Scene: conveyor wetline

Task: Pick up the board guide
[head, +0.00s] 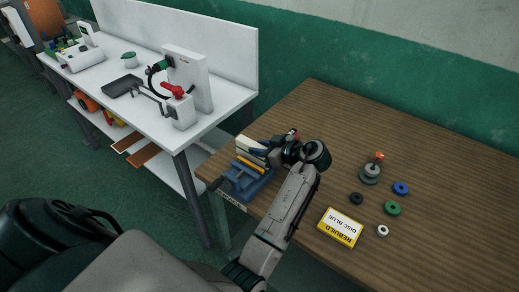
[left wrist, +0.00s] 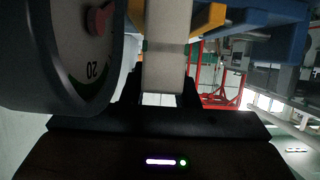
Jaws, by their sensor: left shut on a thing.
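My left gripper (head: 275,150) is at the near left corner of the wooden table, beside a blue rack (head: 238,186). In the left wrist view a pale block (left wrist: 165,70) with green marks sits between the fingers, and the gripper is shut on it. I cannot tell for certain that this block is the board guide. A white piece (head: 250,145) and a yellow piece (head: 249,163) show at the rack, partly hidden by the gripper. In the left wrist view a yellow part (left wrist: 205,18) and a blue part (left wrist: 262,30) are close behind the block. My right gripper is not in view.
A round dial (left wrist: 85,55) marked 20 is close at the left in the left wrist view. A yellow box (head: 340,228), a grey stand (head: 370,174) and several small rings lie right of my arm. The table's far right is clear. A white bench (head: 145,115) stands left.

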